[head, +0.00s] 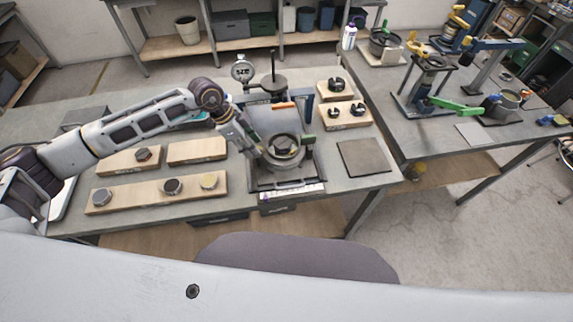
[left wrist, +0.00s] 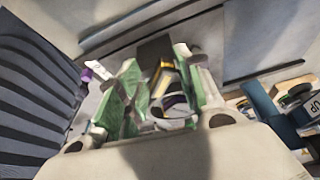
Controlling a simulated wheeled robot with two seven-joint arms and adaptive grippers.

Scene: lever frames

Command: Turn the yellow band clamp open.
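My left gripper (head: 257,150) is at the left edge of a grey round fixture (head: 291,165) on the near bench. A dark, faceted piece (head: 284,143) sits in the middle of that fixture. In the left wrist view the green-padded fingers of my left gripper (left wrist: 160,98) stand apart. A narrow yellow strip (left wrist: 157,78) and dark and pale parts show through the gap, blurred; I cannot tell whether the strip is the band clamp or whether a finger touches it. No yellow band clamp can be made out clearly in the head view. My right gripper is not in view.
A wooden board (head: 130,195) with several round knobs lies left of the fixture. A dial gauge (head: 242,69) stands behind it, and a flat grey plate (head: 364,157) lies to the right. The right bench carries a green lever (head: 455,107) and a blue clamp stand (head: 487,55).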

